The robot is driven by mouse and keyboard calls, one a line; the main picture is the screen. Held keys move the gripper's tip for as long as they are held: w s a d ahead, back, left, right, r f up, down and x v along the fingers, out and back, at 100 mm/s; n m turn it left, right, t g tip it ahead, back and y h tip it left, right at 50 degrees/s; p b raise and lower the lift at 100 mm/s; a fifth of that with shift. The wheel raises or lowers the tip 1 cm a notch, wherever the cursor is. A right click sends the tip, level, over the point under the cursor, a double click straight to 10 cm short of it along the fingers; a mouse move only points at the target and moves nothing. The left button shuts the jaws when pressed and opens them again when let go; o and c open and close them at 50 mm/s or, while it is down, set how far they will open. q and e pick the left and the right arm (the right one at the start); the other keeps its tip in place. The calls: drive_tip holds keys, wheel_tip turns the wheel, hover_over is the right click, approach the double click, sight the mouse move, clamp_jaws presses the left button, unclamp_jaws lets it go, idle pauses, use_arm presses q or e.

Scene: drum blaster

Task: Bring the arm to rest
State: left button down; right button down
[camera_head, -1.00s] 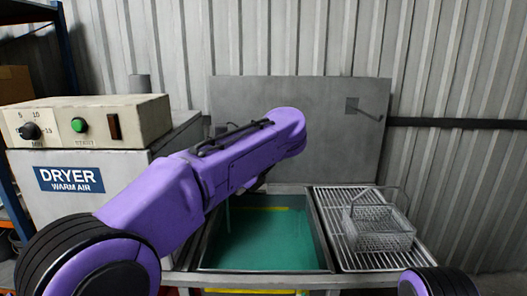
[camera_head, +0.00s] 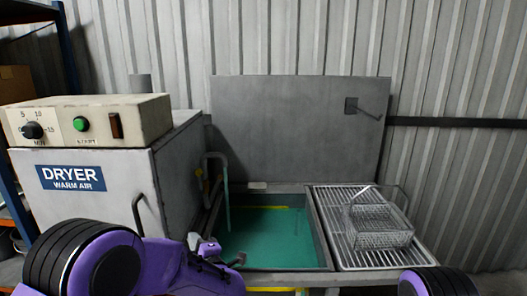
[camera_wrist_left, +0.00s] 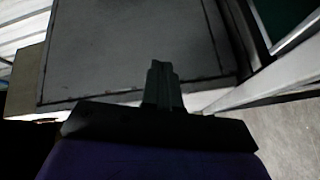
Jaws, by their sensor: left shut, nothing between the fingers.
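My left arm is folded low at the bottom left of the head view, its purple links in front of the dryer. My left gripper (camera_head: 239,259) shows small and dark near the front left corner of the tank. In the left wrist view the left gripper (camera_wrist_left: 160,66) has its fingers together with nothing between them, and a grey panel lies beyond. Of my right arm only a purple and black part shows at the bottom right edge; its gripper is out of view.
The dryer (camera_head: 85,180) stands at left, its door shut. The tank (camera_head: 322,225) holds green liquid; its grey lid (camera_head: 290,130) stands raised behind. A wire basket (camera_head: 380,225) sits on the drain rack (camera_head: 365,262) at right. The space above the tank is clear.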

use_arm(q)
drive_tip(key=s+a+f+m+g+h, duration=0.1)
drive_tip(key=s+a+f+m+h, duration=0.1)
drive_tip(key=s+f+m, duration=0.35)
drive_tip(key=s+a+f+m+g+h, duration=0.1)
drive_tip(key=s+f+m+h, duration=0.15)
drive_tip(key=f, duration=0.65)
drive_tip(key=s+a+f+m+g, duration=0.2)
drive_tip(key=s+f, duration=0.3)
drive_tip(key=s, duration=0.7)
drive_tip(key=s+a+f+m+g+h, duration=0.1)
drive_tip(key=s+a+f+m+g, duration=0.1)
drive_tip(key=s, duration=0.9)
drive_tip(key=s+a+f+m+g+h, duration=0.1)
drive_tip(key=s+a+f+g, duration=0.3)
drive_tip(key=s+f, duration=0.5)
drive_tip(key=s+g, duration=0.1)
drive_tip(key=s, duration=0.2)
drive_tip(key=shift+s+m+g, duration=0.3)
drive_tip(key=shift+m, duration=0.1)
